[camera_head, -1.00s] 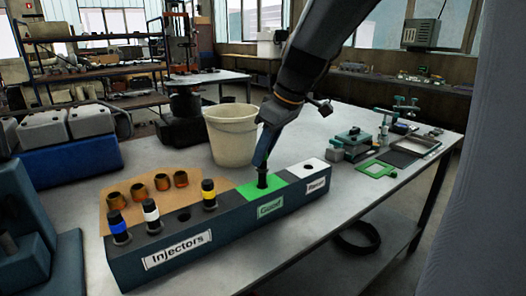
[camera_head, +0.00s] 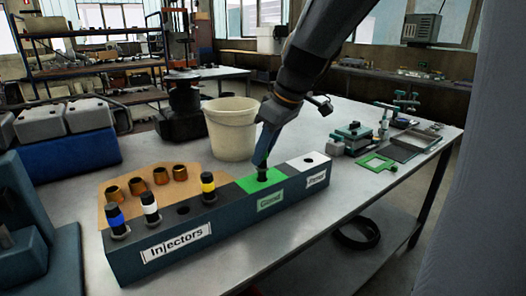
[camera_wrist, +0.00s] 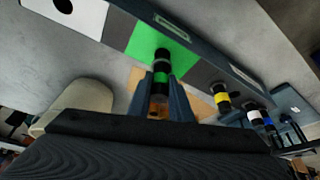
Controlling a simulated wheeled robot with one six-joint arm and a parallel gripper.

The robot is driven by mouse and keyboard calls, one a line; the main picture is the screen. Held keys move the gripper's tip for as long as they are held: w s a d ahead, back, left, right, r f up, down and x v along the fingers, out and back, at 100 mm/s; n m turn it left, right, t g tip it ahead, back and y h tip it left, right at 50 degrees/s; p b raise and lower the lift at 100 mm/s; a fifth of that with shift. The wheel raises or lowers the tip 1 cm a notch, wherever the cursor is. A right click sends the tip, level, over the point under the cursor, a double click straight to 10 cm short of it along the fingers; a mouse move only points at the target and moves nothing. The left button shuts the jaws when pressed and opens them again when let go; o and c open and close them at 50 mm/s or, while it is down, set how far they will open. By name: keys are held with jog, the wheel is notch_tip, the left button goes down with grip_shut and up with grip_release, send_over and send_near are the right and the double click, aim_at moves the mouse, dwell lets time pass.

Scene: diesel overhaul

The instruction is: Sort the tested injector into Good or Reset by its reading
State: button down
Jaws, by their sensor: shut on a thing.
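My gripper (camera_head: 263,158) is shut on a dark injector with a green band (camera_wrist: 162,66), held upright between the two fingers in the wrist view. The injector's lower end (camera_head: 262,175) is at the green Good section (camera_head: 244,185) of the long rack and seems to be in its hole; how deep is hard to tell. No test reading is legible.
The dark Injectors section (camera_head: 130,262) holds blue (camera_head: 117,221), white (camera_head: 150,207) and yellow (camera_head: 208,187) banded injectors, with one empty hole. Several brass cups (camera_head: 138,186) and a cream bucket (camera_head: 229,130) stand behind. Tools (camera_head: 353,136) lie on the table at right.

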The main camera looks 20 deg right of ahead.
jog(key=shift+f, duration=0.15)
jog(key=shift+f+b, duration=1)
jog(key=shift+f, duration=0.25)
jog(key=c, duration=1.1)
grip_release()
jog(key=shift+r, duration=0.1)
jog(key=shift+r+p, duration=2.7)
jog(key=shift+r, duration=0.7)
